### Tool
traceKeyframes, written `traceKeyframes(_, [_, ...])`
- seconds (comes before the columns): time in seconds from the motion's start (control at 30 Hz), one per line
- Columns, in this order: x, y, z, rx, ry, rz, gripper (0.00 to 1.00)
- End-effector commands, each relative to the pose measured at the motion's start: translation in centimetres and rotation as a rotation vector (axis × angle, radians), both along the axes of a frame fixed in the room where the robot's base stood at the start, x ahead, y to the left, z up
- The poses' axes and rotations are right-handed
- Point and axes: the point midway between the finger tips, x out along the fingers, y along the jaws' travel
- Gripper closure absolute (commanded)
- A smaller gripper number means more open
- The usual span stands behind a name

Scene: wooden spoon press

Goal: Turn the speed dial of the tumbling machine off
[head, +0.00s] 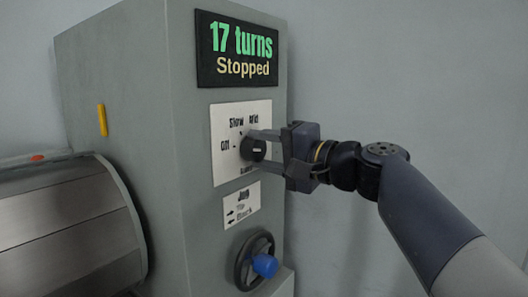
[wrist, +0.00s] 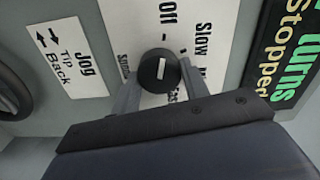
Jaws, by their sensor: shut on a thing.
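The black speed dial (head: 252,149) sits on a white label plate (head: 220,170) on the front of the grey tumbling machine (head: 150,190). My gripper (head: 257,151) is shut on the dial, with one finger above and one below it in the head view. In the wrist view the dial (wrist: 158,72) stands between the two fingers of my gripper (wrist: 159,78). Its white mark lies along the line towards the word Off (wrist: 168,12); I cannot tell which end is the pointer. The display (head: 239,50) reads 17 turns and Stopped. The gripper hides part of the label.
A Jog plate (head: 240,203) is below the dial, and under it a black handwheel (head: 243,260) with a blue knob (head: 265,265). A metal drum (head: 65,230) is at the left. A yellow bar (head: 102,120) is on the machine's side. The wall at the right is bare.

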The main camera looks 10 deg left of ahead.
Motion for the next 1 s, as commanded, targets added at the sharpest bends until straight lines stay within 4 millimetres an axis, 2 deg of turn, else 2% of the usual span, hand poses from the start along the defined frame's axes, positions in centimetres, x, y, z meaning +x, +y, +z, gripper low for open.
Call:
traceKeyframes(0.07, [0.0,0.0,-0.1,-0.001,0.000,0.001,0.80])
traceKeyframes(0.1, [0.0,0.0,-0.1,-0.001,0.000,0.001,0.56])
traceKeyframes(0.37, [0.0,0.0,0.0,0.000,0.000,0.001,0.35])
traceKeyframes(0.67, [-0.1,-0.3,0.0,0.000,0.000,-0.001,0.35])
traceKeyframes(0.77, [-0.5,-1.4,0.1,0.001,-0.002,-0.003,0.35])
traceKeyframes(1.0, [-2.3,-5.7,0.0,0.000,-0.001,-0.005,0.35])
